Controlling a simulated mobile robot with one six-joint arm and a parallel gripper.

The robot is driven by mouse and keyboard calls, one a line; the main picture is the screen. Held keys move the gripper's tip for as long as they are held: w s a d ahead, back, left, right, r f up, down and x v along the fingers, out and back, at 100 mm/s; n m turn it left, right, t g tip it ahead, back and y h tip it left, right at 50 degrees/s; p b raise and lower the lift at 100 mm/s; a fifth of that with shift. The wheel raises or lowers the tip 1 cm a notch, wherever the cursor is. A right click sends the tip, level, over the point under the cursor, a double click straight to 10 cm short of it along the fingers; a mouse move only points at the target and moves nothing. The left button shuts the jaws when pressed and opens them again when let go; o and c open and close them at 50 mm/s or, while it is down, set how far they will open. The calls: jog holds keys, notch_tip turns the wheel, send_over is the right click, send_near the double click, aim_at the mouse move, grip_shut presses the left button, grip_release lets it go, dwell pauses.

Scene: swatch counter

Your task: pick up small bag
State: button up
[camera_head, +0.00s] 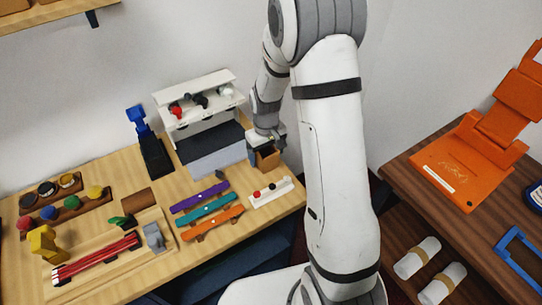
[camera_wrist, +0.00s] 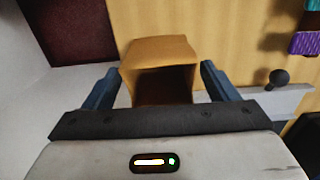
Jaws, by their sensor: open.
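The small bag (camera_head: 267,160) is a brown, open-topped paper-like bag standing on the wooden counter, right of the grey and white rack. In the wrist view the bag (camera_wrist: 158,50) sits between the two dark blue fingers, its dark opening facing the camera. My gripper (camera_wrist: 158,88) is open, with one finger on each side of the bag. A gap seems to show at the right finger; contact at the left cannot be told. In the head view my gripper (camera_head: 266,140) is over the bag from above and hides part of it.
A white strip with small knobs (camera_head: 270,192) lies just in front of the bag. Purple, teal and orange bars (camera_head: 209,209) lie to the left. The white and grey rack (camera_head: 213,150) stands close on the left. The counter's right edge is near.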

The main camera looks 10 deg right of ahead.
jog(key=shift+c, duration=0.6)
jog(key=c, duration=0.9)
jog(key=shift+r, duration=0.1)
notch_tip(320, 180, up, 10)
jog(key=shift+f+b, duration=0.1)
jog(key=shift+b, duration=0.6)
